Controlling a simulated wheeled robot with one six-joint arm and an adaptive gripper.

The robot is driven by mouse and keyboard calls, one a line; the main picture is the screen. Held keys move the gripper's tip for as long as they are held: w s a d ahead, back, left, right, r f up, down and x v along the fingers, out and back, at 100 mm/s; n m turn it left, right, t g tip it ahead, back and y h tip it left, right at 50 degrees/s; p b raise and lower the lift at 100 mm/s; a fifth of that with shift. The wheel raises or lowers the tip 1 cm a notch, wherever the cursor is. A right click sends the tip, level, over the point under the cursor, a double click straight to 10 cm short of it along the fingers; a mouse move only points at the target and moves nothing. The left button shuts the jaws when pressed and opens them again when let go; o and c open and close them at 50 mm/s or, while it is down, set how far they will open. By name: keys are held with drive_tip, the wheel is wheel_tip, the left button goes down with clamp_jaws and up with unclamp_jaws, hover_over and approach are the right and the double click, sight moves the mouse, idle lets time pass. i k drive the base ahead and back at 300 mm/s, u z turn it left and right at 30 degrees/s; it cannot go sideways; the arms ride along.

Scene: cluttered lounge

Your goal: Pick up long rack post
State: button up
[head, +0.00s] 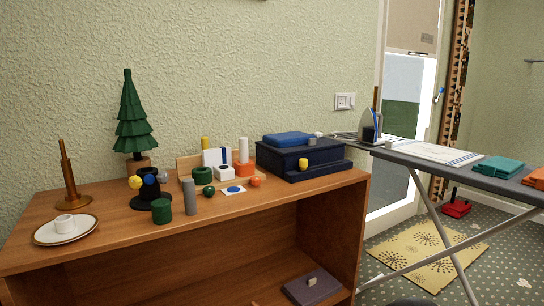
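A brown wooden post (66,172) stands upright on a round base at the left end of the wooden cabinet top, behind a white plate. A grey upright cylinder (190,196) stands near the front edge, right of a short green cylinder (162,211). A thin brown upright piece (376,102) shows behind the iron on the ironing board. I cannot tell for certain which is the long rack post. My gripper is not in view.
The wooden cabinet (270,207) also holds a plate with a cup (65,224), a small green tree (135,115), small coloured pieces and a dark blue box (300,160). An ironing board (450,175) stands to the right.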

sight(244, 151)
drive_tip(key=z, duration=1.25)
drive_tip(key=i, duration=1.75)
drive_tip(key=u, duration=3.05)
